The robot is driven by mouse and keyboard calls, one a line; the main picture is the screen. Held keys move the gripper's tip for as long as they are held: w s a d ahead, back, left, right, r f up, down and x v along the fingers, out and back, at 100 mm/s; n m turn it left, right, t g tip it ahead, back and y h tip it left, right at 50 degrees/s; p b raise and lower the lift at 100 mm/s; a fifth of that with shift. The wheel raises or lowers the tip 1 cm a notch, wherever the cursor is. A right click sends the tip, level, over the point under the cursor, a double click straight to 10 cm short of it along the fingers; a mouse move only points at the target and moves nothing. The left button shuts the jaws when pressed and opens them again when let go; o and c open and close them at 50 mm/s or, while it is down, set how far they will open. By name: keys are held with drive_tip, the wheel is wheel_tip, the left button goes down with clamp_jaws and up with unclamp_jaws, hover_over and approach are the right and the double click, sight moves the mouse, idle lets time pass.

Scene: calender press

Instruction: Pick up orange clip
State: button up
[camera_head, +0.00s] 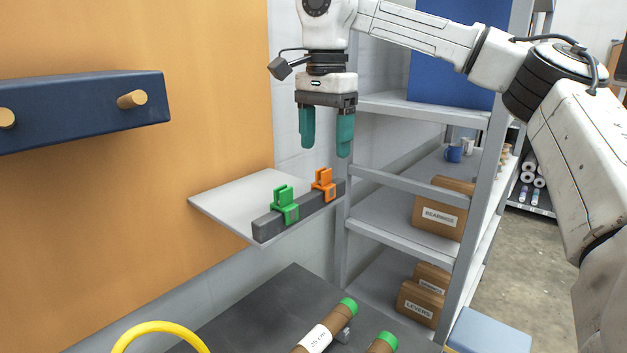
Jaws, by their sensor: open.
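The orange clip (323,184) sits on a dark grey bar (266,229) along the front of a small light grey wall shelf (232,198). A green clip (285,205) sits on the same bar, to the left and nearer. My gripper (327,150) has teal fingers that point down and stand apart with nothing between them. It hangs a little above the orange clip and does not touch it.
A metal rack (386,239) with cardboard boxes (440,210) stands close on the right. A dark blue rail with pegs (75,110) juts from the orange panel at left. Below are a dark table (262,312), tubes with green caps (325,330) and a yellow ring (160,327).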

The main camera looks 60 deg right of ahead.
sight(324, 169)
drive_tip(key=shift+a+f+p, duration=0.1)
drive_tip(key=shift+f+p, duration=0.75)
drive_tip(key=shift+f, duration=3.35)
drive_tip(key=c, duration=1.2)
